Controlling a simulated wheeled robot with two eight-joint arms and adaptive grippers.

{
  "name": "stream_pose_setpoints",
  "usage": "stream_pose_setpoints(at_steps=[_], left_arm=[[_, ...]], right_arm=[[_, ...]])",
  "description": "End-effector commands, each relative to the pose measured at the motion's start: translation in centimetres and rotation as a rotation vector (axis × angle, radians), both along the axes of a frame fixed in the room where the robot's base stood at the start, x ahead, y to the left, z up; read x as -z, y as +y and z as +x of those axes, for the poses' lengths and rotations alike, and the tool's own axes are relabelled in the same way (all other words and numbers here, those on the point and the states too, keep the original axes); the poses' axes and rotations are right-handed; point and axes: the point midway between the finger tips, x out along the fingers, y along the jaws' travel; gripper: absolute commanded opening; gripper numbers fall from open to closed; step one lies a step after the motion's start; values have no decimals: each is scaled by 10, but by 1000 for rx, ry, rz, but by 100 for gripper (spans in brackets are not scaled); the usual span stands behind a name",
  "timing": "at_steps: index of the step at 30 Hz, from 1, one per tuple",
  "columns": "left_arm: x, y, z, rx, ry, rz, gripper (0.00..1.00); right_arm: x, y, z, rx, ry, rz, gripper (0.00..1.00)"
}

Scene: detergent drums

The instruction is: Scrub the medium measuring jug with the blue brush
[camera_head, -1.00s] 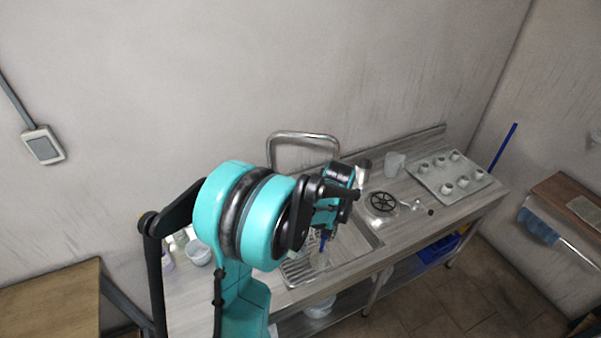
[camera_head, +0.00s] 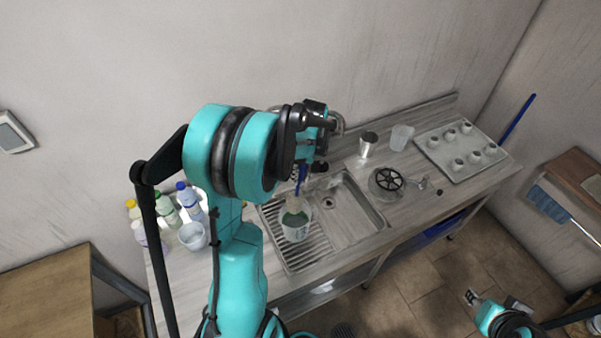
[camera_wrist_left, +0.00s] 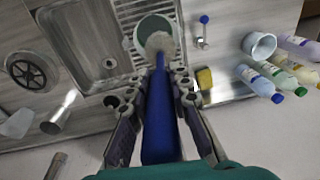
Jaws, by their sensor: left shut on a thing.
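My left gripper (camera_head: 306,172) is shut on the blue brush (camera_head: 301,180), whose long handle (camera_wrist_left: 158,125) runs between the fingers in the left wrist view. The brush's pale bristle head (camera_wrist_left: 160,44) is down inside a whitish, see-through measuring jug (camera_head: 295,228) with a greenish inside, also in the wrist view (camera_wrist_left: 142,32). The jug stands upright on the sink's ridged drainboard. Whether the bristles touch its wall or bottom I cannot tell. My right gripper (camera_head: 493,303) is low at the right, away from the counter; its fingers are too small to read.
Another whitish jug (camera_head: 193,236) stands left by several bottles (camera_head: 190,202). A clear jug (camera_head: 401,137), a metal cup (camera_head: 368,145) and a tray of small cups (camera_head: 460,150) stand to the right. A yellow sponge (camera_wrist_left: 204,78) lies near the jug. The sink basin (camera_head: 350,215) is empty.

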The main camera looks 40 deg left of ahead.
Motion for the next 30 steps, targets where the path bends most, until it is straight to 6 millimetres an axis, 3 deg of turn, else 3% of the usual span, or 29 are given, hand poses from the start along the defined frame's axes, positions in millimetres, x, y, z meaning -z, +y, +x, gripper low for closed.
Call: stream_pose_setpoints(at_steps=[30], left_arm=[[111, 0, 0, 1, 0, 0, 0]], right_arm=[[93, 0, 0, 0, 0, 0, 40]])
